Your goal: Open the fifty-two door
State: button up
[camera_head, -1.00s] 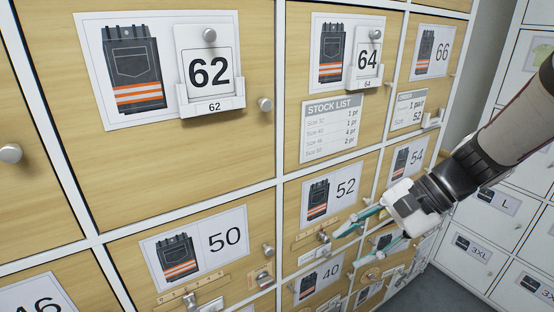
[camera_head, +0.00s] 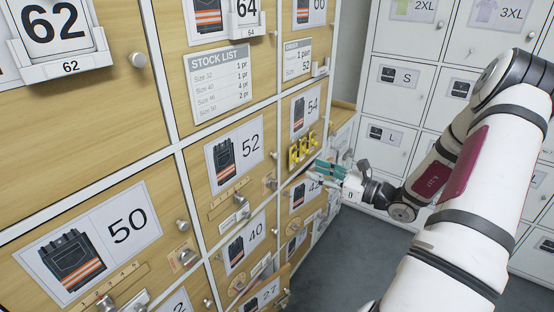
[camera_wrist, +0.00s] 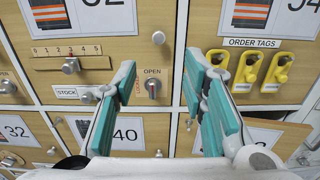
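The fifty-two door (camera_head: 250,178) is a wooden locker front with a trousers picture and a 52 label, shut flush in the head view. A STOCK plate (camera_wrist: 67,92) sits below the scale. My gripper (camera_head: 332,170) is open and empty, to the right of this door. In the wrist view its teal fingers (camera_wrist: 160,90) stand either side of the dial, apparently without touching it. The wrist view crops the label.
Yellow order tags (camera_head: 302,148) hang on the neighbouring 54 door. A panel below them (camera_wrist: 285,135) looks tilted outward. The 50 door (camera_head: 150,235) is left, the 40 door (camera_head: 245,240) below. White lockers (camera_head: 400,90) line the right side; grey floor (camera_head: 340,260) is clear.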

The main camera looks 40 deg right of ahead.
aim_at(278, 156)
jog(key=x, duration=1.3)
jog(key=shift+w+a+b, duration=0.15)
jog(key=shift+w+b, duration=0.1)
jog(key=shift+b, duration=0.15)
grip_shut()
